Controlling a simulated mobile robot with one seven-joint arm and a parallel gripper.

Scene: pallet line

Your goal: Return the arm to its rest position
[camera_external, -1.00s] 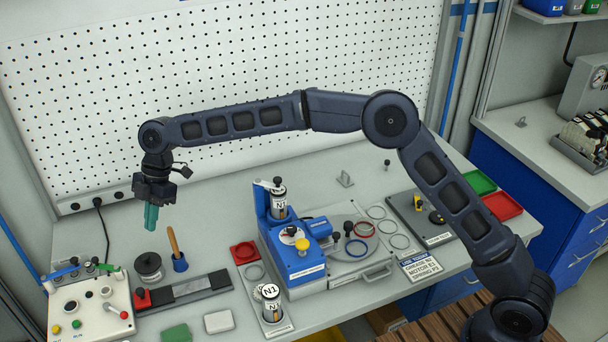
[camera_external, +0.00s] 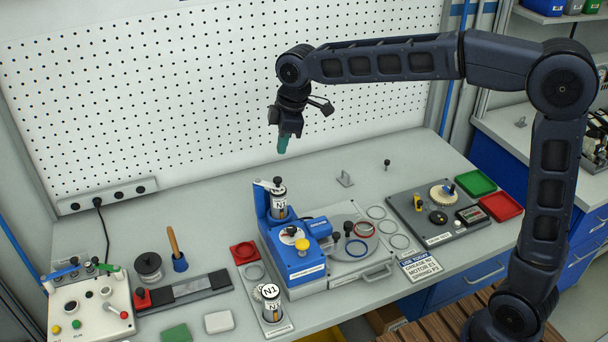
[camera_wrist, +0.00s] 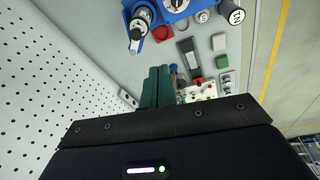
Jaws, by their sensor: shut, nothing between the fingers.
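My arm reaches in from the right, raised high over the bench in the external view. My gripper (camera_external: 284,143) points down with its green fingers together and nothing between them. It is in the air above the back of the bench, in front of the pegboard. The green fingers (camera_wrist: 157,88) also show side by side and closed in the wrist view. No thing touches the gripper.
Below stands a blue machine (camera_external: 297,262) with a canister labelled N1 (camera_external: 278,203) on it. A control box (camera_external: 90,308) stands at the left front. A dark tray (camera_external: 440,218) with small parts lies at right. The pegboard (camera_external: 200,90) rises behind.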

